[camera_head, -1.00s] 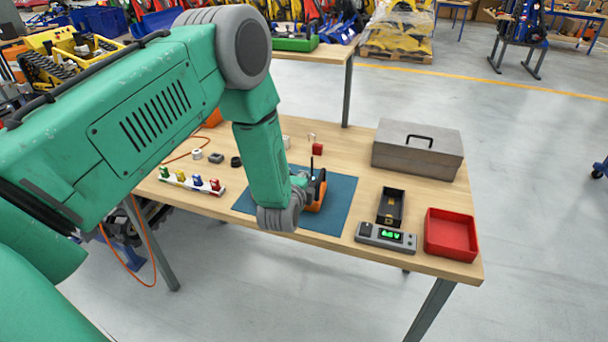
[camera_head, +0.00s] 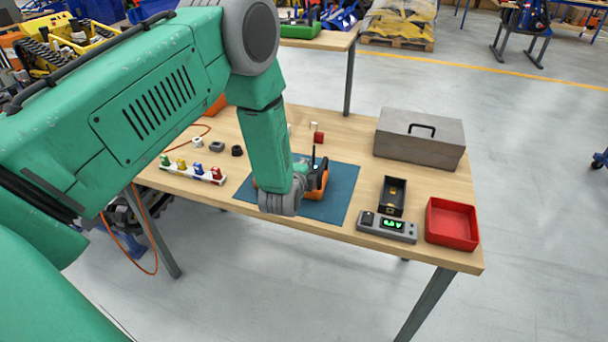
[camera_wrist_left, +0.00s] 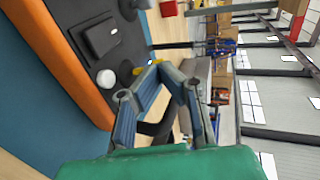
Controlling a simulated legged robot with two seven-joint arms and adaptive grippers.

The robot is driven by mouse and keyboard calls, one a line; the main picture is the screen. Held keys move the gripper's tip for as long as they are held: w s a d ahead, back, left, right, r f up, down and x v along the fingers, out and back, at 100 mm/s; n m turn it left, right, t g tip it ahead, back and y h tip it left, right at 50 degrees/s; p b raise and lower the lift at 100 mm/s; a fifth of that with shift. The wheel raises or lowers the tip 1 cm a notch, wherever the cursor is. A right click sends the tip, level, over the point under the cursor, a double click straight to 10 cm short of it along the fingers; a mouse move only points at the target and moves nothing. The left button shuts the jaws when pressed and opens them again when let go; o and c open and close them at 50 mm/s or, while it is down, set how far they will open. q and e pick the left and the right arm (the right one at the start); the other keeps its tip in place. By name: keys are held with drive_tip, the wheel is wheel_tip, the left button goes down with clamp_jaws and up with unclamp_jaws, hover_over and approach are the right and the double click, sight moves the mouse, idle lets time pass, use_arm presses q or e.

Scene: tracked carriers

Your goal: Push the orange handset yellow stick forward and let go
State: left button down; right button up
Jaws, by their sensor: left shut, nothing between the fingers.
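The orange handset (camera_head: 319,187) stands on the blue mat (camera_head: 338,203), with a thin black antenna upright, partly hidden behind my left wrist. In the left wrist view the handset's orange edge (camera_wrist_left: 72,68) and dark face (camera_wrist_left: 88,18) fill the left side, with a white round knob (camera_wrist_left: 106,77) on it. The yellow stick (camera_wrist_left: 137,70) shows only as a small patch close beside my left fingertips; I cannot tell whether they touch. My left gripper (camera_wrist_left: 160,68) is shut and empty at the handset's face. My right gripper is not in view.
Right of the mat are a grey display unit (camera_head: 388,227), a black open box (camera_head: 392,196) and a red tray (camera_head: 452,223). A grey toolbox (camera_head: 419,140) stands at the back right. Colored connectors on a white strip (camera_head: 193,171) lie left of the mat.

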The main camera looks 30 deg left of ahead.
use_arm(q)
drive_tip(key=shift+a+f, duration=0.1)
drive_tip(key=shift+a, duration=0.15)
drive_tip(key=shift+d, duration=0.2)
idle(0.3)
drive_tip(key=shift+r+p, duration=0.65)
drive_tip(key=shift+r, duration=0.25)
drive_tip(key=shift+s+f, duration=0.1)
